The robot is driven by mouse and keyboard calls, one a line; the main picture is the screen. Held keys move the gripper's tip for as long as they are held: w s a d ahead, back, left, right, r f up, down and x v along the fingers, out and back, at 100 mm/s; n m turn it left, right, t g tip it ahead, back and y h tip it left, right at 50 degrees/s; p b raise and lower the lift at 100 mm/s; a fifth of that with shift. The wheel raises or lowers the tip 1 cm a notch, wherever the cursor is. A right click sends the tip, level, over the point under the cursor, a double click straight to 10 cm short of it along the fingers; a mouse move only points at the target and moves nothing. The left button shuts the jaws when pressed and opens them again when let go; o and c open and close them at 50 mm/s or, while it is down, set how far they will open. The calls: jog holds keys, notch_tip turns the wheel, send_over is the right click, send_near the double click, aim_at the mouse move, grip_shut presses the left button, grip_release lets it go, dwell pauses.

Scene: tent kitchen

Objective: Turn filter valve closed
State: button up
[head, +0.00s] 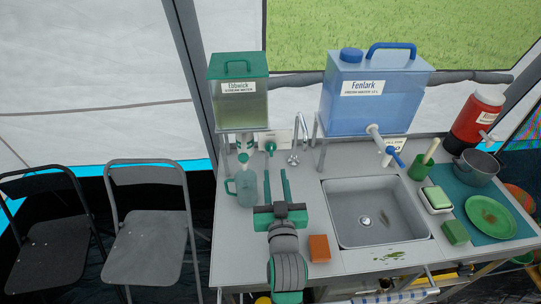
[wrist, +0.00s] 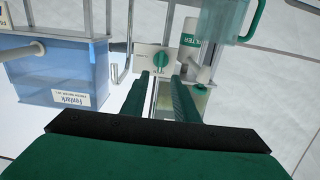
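The filter valve is a green knob (head: 270,146) on a small white plate at the back of the counter, right of the tank labelled Ebbwick (head: 238,105). In the wrist view, which is upside down, the green knob (wrist: 163,59) sits on its white plate, just beyond the fingertips. A white cylinder marked FILTER (wrist: 190,36) stands beside it. My gripper (head: 276,176) is open and empty, with its two green fingers pointing at the valve. In the wrist view the fingers (wrist: 161,80) are apart, with a gap between them and the knob.
A green jug (head: 244,188) stands left of my gripper. A metal tap (head: 294,156) and the blue Fenlark tank (head: 372,97) are to the right. The sink (head: 376,212) and an orange block (head: 319,248) lie right of my arm.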

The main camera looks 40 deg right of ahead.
aim_at(271, 151)
jog(key=x, duration=0.8)
jog(key=shift+x, duration=0.9)
jog(key=shift+a, duration=0.1)
grip_shut()
